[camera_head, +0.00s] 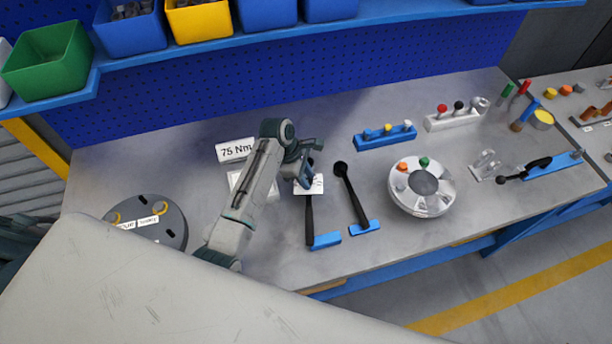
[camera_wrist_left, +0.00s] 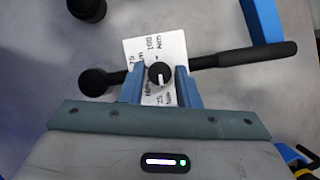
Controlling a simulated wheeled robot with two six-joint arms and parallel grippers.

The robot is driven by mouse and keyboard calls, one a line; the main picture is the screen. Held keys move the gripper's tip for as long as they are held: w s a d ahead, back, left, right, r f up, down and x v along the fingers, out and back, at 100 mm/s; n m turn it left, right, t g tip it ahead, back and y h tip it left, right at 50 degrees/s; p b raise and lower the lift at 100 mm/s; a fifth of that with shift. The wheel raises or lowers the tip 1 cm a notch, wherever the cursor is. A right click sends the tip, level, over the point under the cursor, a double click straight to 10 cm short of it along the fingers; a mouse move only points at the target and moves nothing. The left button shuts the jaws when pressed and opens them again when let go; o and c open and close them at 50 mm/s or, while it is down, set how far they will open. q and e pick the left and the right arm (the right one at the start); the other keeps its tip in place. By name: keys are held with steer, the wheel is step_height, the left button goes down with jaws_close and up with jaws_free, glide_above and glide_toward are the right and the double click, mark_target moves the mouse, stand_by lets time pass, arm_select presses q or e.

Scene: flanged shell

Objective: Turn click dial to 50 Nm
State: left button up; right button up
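The click dial (camera_wrist_left: 160,74) is a round black knob with a white pointer line, seen in the left wrist view. It sits over a white scale card (camera_wrist_left: 160,45) with printed markings, too small to read surely. The card also shows in the head view (camera_head: 316,187), partly under my gripper; the knob is hidden there. My left gripper (camera_wrist_left: 161,78) is open, its two blue fingers on either side of the knob with a narrow gap at each side. It also shows in the head view (camera_head: 304,182), pointing down. My right gripper is not in view.
A black-handled wrench (camera_head: 309,222) lies under the gripper, with a second one (camera_head: 350,193) to its right. A "75 Nm" sign (camera_head: 235,150) stands behind the arm. A silver flanged shell (camera_head: 421,205) is at right, a grey disc (camera_head: 172,226) at left.

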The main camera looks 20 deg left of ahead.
arm_select(q)
jaws_close()
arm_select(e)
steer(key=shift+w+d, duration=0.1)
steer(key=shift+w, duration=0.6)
arm_select(q)
steer(key=shift+m, duration=0.4)
steer(key=m, duration=0.1)
steer(key=m+g, duration=0.1)
steer(key=m, duration=0.1)
steer(key=m+g, duration=0.1)
steer(key=m, duration=0.1)
steer(key=shift+w, duration=0.25)
steer(key=m+g+y, duration=0.1)
steer(key=m, duration=0.2)
steer(key=m+g, duration=0.1)
steer(key=m, duration=0.2)
steer(key=shift+w+d+y, duration=0.1)
steer(key=shift+d+y, duration=0.05)
steer(key=shift+y, duration=0.25)
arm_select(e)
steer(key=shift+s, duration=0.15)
arm_select(q)
steer(key=shift+o, duration=2.2)
jaws_free()
